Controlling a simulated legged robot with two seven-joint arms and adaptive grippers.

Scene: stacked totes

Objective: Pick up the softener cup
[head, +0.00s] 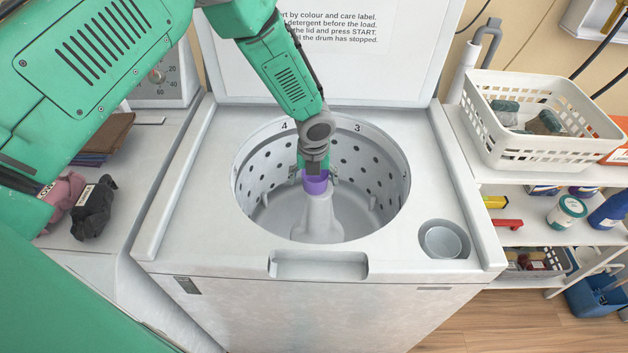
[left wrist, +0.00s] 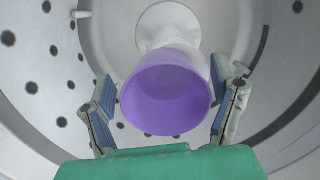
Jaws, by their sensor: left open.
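The softener cup (head: 315,184) is purple and sits on top of the white agitator post (head: 318,217) in the washer drum. In the left wrist view the cup (left wrist: 166,97) shows its round open mouth facing the camera. My left gripper (head: 315,172) reaches down into the drum over the cup and hides part of it in the head view. In the left wrist view its two fingers (left wrist: 165,110) are open, one on each side of the cup, with a gap on both sides. My right gripper is not in view.
The drum wall (head: 375,170) with its holes rings the gripper closely. The washer lid (head: 340,60) stands open behind. A round recess with a grey cup (head: 442,242) is at the front right of the washer top. A white basket (head: 545,150) stands on the right shelf.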

